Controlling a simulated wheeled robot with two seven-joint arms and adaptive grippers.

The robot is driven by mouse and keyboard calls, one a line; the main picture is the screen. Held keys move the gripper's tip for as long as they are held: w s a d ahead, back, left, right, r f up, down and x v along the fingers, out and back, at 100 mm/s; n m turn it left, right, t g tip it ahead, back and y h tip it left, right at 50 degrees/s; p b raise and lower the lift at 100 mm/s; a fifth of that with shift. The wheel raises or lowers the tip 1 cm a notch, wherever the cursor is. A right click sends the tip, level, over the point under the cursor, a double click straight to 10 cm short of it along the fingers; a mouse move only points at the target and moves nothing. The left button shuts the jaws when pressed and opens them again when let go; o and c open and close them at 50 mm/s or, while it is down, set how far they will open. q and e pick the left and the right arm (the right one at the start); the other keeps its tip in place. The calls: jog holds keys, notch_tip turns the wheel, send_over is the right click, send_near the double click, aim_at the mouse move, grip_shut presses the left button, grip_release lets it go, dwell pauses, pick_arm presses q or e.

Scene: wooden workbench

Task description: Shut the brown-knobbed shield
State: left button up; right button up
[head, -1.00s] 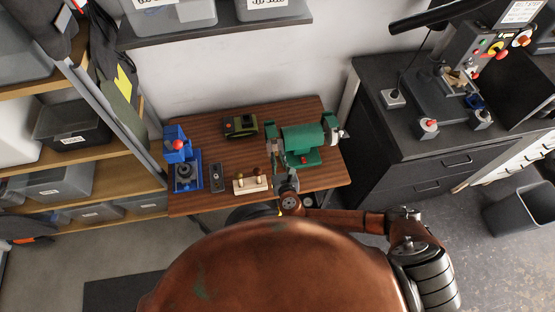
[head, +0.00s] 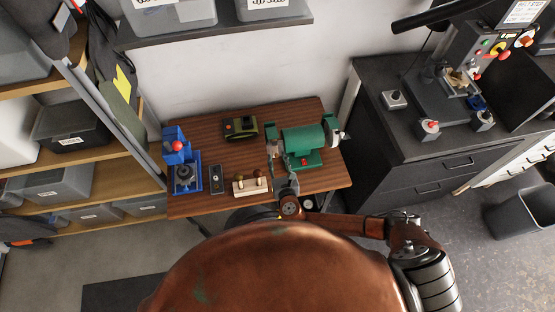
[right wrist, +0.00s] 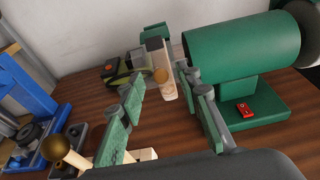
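The green bench grinder (head: 303,140) stands at the right of the wooden bench. In the right wrist view its motor drum (right wrist: 240,45) fills the upper right. In the head view the right gripper (head: 277,158) covers the grinder's left end. My left gripper is not in view.
A cream block (head: 249,186) with knobbed levers sits left of the right gripper; its brass knob (right wrist: 56,148) is near the wrist camera. A blue machine (head: 184,170), a dark switch box (head: 216,180) and an olive device (head: 240,127) stand further left.

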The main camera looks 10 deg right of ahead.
jog(key=v, duration=1.2)
dwell(0.4)
